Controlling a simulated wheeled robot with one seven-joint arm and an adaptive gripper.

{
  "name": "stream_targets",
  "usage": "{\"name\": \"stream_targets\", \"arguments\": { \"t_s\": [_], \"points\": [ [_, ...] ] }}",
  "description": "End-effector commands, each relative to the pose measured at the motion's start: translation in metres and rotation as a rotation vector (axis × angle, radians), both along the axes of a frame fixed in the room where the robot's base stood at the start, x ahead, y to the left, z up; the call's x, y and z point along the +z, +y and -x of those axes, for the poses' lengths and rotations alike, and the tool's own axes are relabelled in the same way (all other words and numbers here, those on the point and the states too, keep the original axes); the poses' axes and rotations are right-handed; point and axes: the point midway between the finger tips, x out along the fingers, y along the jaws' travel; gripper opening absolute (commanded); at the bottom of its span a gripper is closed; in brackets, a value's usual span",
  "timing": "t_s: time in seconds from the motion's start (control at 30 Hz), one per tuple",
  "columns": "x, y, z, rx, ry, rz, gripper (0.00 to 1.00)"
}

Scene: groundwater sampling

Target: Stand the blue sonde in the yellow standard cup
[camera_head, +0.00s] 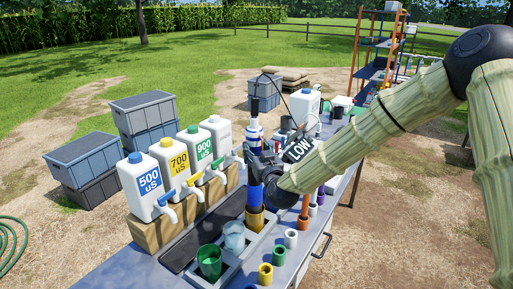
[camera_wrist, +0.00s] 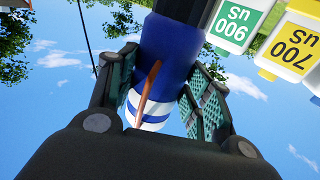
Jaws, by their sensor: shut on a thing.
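The blue sonde (camera_head: 255,194) stands about upright, held by my gripper (camera_head: 263,172). Its lower end meets the mouth of the yellow standard cup (camera_head: 256,219) and looks to be inside it; how deep is not clear. A blue-and-white banded part with a dark top (camera_head: 255,130) shows above the gripper, in line with the sonde. In the upside-down wrist view, my gripper's green-padded fingers (camera_wrist: 160,95) are on both sides of the blue sonde body (camera_wrist: 170,45). The yellow cup is not visible there.
A green cup (camera_head: 209,262) and a clear beaker (camera_head: 234,236) stand in the tray beside the yellow cup. White jugs (camera_head: 148,187) with taps stand on a wooden block to the left. Several small coloured cups (camera_head: 290,238) line the right edge. A black "LOW" label (camera_head: 299,149) is close to my wrist.

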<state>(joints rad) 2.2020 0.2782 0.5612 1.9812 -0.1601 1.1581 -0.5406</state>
Motion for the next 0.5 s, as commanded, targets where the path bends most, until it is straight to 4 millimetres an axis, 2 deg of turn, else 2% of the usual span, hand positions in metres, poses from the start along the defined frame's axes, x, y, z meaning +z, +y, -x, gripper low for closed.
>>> {"name": "stream_targets", "arguments": {
  "t_s": [0.23, 0.27, 0.33, 0.37, 0.5],
  "points": [
    [-0.0003, 0.0004, -0.0005, 0.000, -0.005, -0.002, 0.00],
    [-0.0021, 0.0001, 0.0001, 0.000, 0.000, 0.000, 0.55],
    [-0.0021, 0.0000, 0.0000, 0.000, 0.000, 0.000, 0.68],
    [-0.0021, 0.0000, 0.0000, 0.000, 0.000, 0.000, 0.71],
    [-0.0021, 0.0000, 0.0000, 0.000, 0.000, 0.000, 0.71]
  ]
}}
